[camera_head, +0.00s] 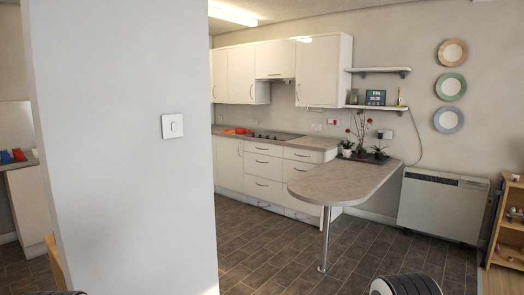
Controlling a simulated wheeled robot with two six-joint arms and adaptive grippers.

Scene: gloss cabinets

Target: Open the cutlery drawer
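White base cabinets with drawer fronts stand across the room under the worktop (311,143). One bank has a shallow top drawer (263,150) above deeper drawers (263,167). Another top drawer (300,155) sits at its right, near the peninsula. All the visible drawer fronts look shut, with thin curved handles. I cannot tell which one is the cutlery drawer. The peninsula hides part of the right-hand bank. Neither gripper shows; only dark and white parts that look like my own arms appear at the bottom edge.
A white wall (125,140) with a light switch (172,126) stands close at the left. A rounded peninsula counter (335,185) on a metal leg (325,240) juts out before the cabinets. Tiled floor (265,240) is clear between the wall and the leg. A heater (441,207) stands right.

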